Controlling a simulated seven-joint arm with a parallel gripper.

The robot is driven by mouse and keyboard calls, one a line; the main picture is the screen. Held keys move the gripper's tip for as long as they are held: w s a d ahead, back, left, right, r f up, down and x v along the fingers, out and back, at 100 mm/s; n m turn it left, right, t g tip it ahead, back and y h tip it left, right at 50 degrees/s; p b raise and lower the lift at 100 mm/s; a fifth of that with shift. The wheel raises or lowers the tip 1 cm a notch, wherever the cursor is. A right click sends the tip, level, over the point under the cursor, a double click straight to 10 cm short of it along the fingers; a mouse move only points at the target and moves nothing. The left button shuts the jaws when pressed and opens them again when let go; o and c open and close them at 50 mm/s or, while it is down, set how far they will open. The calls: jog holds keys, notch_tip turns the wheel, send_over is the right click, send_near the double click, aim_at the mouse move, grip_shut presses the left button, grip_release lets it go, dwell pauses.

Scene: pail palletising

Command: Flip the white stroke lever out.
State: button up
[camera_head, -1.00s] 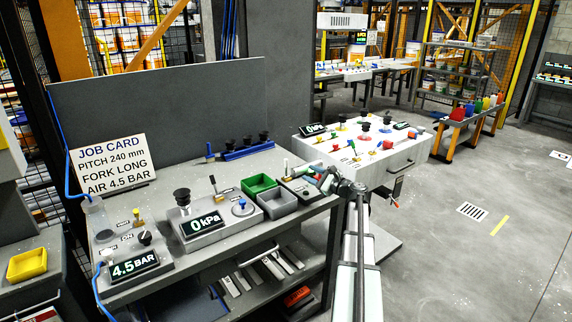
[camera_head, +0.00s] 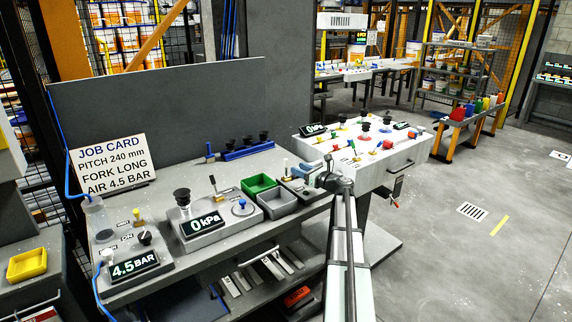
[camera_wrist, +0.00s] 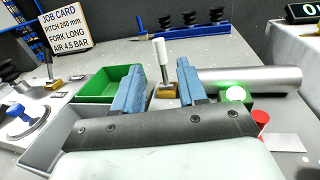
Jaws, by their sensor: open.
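The white stroke lever (camera_wrist: 161,62) stands roughly upright on a brass base (camera_wrist: 166,91) in the wrist view. It also shows small in the head view (camera_head: 286,165), at the right end of the near bench. My gripper (camera_wrist: 159,68) is open, with one blue finger on each side of the lever as seen from the wrist. I cannot tell whether either finger touches it. In the head view my gripper (camera_head: 322,174) is over the right end of the bench, its fingers hard to make out. A silver cylinder (camera_wrist: 252,79) lies just right of the lever.
A green bin (camera_wrist: 105,86) and a grey bin (camera_head: 277,201) sit left of the lever. A green button (camera_wrist: 236,94) and a red knob (camera_wrist: 261,118) are close on the right. A blue rack with black knobs (camera_wrist: 191,30) stands behind. A vacuum box reading 0 kPa (camera_head: 203,224) is farther left.

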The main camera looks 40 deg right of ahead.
aim_at(286, 166)
jog(key=w, duration=0.2)
jog(key=w+a, duration=0.1)
jog(key=w, duration=0.5)
jog(key=shift+a, duration=0.3)
jog(key=shift+c, duration=0.3)
grip_shut()
